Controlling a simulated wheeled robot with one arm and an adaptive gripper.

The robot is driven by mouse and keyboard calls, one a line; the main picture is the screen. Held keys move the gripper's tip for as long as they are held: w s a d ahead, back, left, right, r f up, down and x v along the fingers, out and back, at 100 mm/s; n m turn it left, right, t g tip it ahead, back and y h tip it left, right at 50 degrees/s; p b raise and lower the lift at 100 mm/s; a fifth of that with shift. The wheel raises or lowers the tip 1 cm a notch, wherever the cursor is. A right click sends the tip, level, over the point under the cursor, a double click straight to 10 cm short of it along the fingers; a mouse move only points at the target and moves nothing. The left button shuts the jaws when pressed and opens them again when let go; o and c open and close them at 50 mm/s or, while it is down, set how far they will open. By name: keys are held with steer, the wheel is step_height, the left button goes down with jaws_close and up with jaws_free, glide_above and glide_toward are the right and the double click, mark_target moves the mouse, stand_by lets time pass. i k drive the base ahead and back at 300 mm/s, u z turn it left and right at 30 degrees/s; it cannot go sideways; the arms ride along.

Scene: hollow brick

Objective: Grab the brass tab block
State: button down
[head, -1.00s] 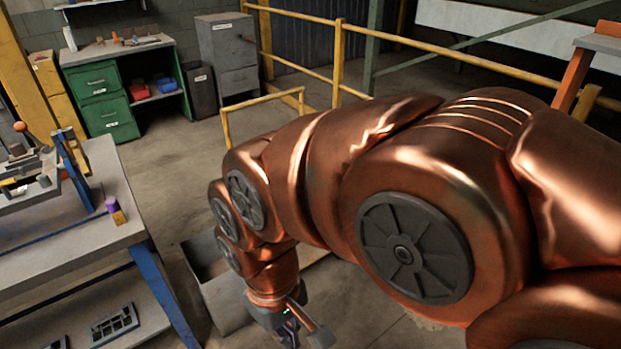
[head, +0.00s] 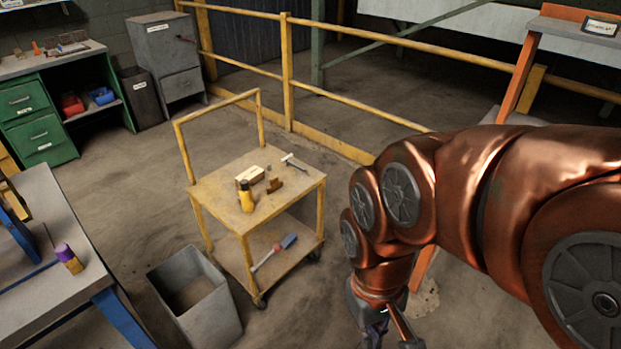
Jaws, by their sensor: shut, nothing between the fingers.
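A small brown-gold block with a raised part (head: 273,184) stands on the top of the yellow cart (head: 305,183). It looks like the brass tab block, but it is too small to be sure. My gripper (head: 388,338) hangs low at the bottom edge of the head view, right of the cart and apart from it. It is shut and empty, and its tips are partly cut off by the frame edge.
Beside the block are a cream block (head: 250,175), a yellow bottle-like thing (head: 246,197) and a hammer (head: 293,162). A grey bin (head: 200,310) stands left of the cart. A workbench (head: 85,285) holds a purple-and-yellow item (head: 68,258). A yellow railing (head: 340,98) runs behind.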

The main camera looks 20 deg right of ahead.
mark_target(274, 184)
steer(key=z, duration=1)
steer(key=i, duration=1.05)
steer(key=u, duration=2.6)
